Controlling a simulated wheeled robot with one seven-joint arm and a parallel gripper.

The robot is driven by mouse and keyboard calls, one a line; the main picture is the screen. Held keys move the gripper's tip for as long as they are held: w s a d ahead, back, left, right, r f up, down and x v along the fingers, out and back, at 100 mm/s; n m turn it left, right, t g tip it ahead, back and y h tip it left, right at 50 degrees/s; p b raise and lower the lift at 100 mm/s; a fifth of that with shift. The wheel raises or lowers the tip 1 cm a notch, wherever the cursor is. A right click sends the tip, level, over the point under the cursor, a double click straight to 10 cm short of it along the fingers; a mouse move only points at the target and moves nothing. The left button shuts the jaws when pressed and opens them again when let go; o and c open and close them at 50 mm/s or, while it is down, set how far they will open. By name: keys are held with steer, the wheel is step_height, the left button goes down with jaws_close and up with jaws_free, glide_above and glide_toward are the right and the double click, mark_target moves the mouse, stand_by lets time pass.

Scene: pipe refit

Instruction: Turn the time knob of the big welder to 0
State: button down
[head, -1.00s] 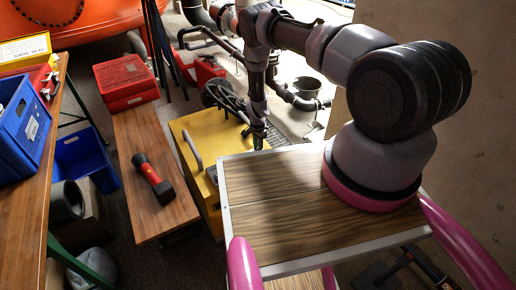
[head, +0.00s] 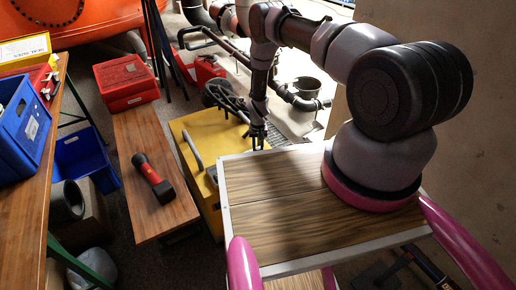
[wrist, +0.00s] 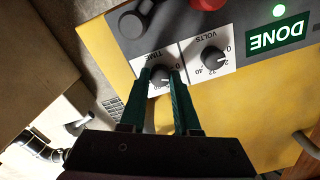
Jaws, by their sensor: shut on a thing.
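The big welder is a yellow box (head: 190,137), and its grey control panel shows upside down in the wrist view (wrist: 130,42). The time knob (wrist: 160,77) is a small dark knob on a white plate marked TIME. My gripper (wrist: 162,74) is shut on it, with one green finger on each side. The fingers hide part of the knob and its scale, so I cannot read its pointer. In the head view my gripper (head: 257,136) is low at the welder, behind my wooden top.
The volts knob (wrist: 213,58) sits close beside the time knob. A red button (wrist: 208,3), a lit green lamp (wrist: 279,11) and a green DONE sign (wrist: 277,36) are on the panel. A bench (head: 140,135) with a red-and-black tool (head: 153,178) stands left of the welder.

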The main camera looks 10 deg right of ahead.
mark_target(258, 149)
steer(key=n, duration=0.5)
stand_by(0.6)
steer(key=c, duration=0.6)
jaws_free()
steer(key=shift+c, duration=0.2)
step_height(258, 149, up, 11)
